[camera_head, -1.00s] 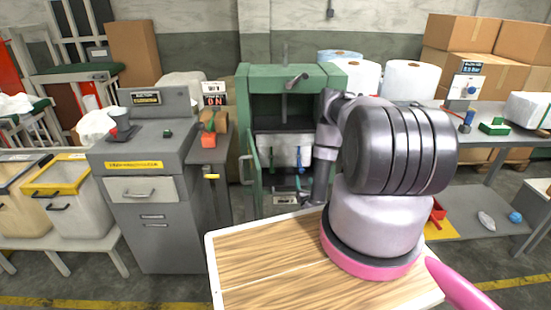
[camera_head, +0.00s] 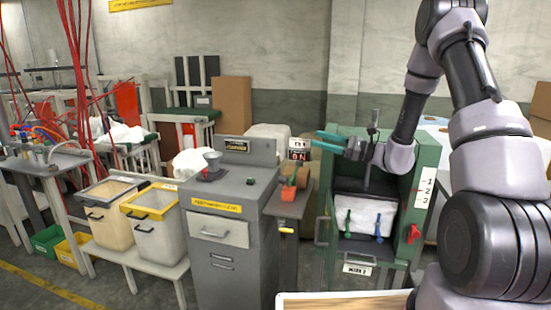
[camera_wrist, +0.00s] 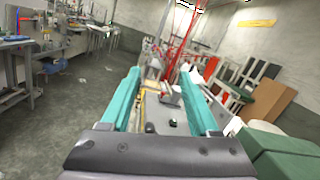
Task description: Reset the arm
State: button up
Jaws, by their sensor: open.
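My arm rises on the right of the head view and bends down to my gripper (camera_head: 329,141), which points left above the front of the green press-like machine (camera_head: 402,146). Its two teal fingers also show in the wrist view (camera_wrist: 167,84), spread wide apart with nothing between them. The gripper is open and empty. It is in the air beside the small ON sign (camera_head: 297,150) and touches nothing that I can see.
A grey cabinet (camera_head: 232,225) with a drawer stands left of the green machine. A white bundle (camera_head: 365,214) sits inside the machine. Yellow-rimmed (camera_head: 150,206) and pale bins stand on a low bench. A wooden board (camera_head: 345,304) is in front of me.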

jog(key=s+a+r+n+g+h, duration=0.1)
jog(key=s+r+n+g+h, duration=0.35)
jog(key=s, duration=0.45)
jog(key=s+a+r+n+g+h, duration=0.1)
jog(key=s+r+n+g+h, duration=0.2)
jog(key=s+r+n, duration=0.5)
jog(key=s+d+r+n+t+h, duration=0.2)
jog(key=s+d+r+t+h, duration=0.1)
jog(key=s+d+t+h, duration=0.5)
jog(key=s+d+h, duration=0.1)
jog(key=s+d, duration=0.2)
jog(key=d, duration=0.1)
jog(key=shift+s+r, duration=0.35)
